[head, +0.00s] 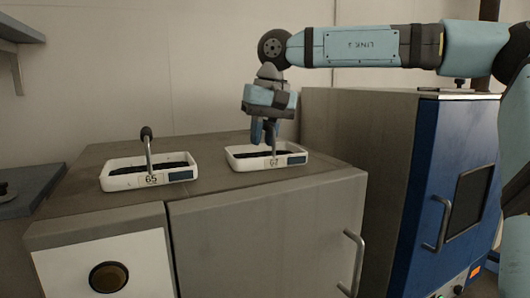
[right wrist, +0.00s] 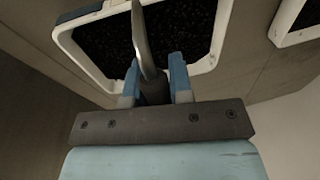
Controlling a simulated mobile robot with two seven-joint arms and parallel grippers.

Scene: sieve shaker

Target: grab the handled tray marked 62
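Two white handled trays with dark grains stand on the grey cabinet top in the head view. The right tray (head: 238,165) has a label that looks like 62 or 67; the digits are small. The left tray (head: 110,184) reads 65. My right gripper (head: 264,134) points down over the right tray, its fingers on either side of the upright handle. In the right wrist view, my right gripper (right wrist: 155,82) has the handle's dark knob (right wrist: 153,91) between its blue fingers; whether they press on it is unclear. The tray appears to rest on the cabinet. My left gripper is not in view.
The cabinet (head: 270,225) has a door handle at its front right. A taller grey and blue machine (head: 408,200) stands close on the right. A dark counter (head: 30,188) and a shelf (head: 20,33) are at the left. Cabinet top between the trays is clear.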

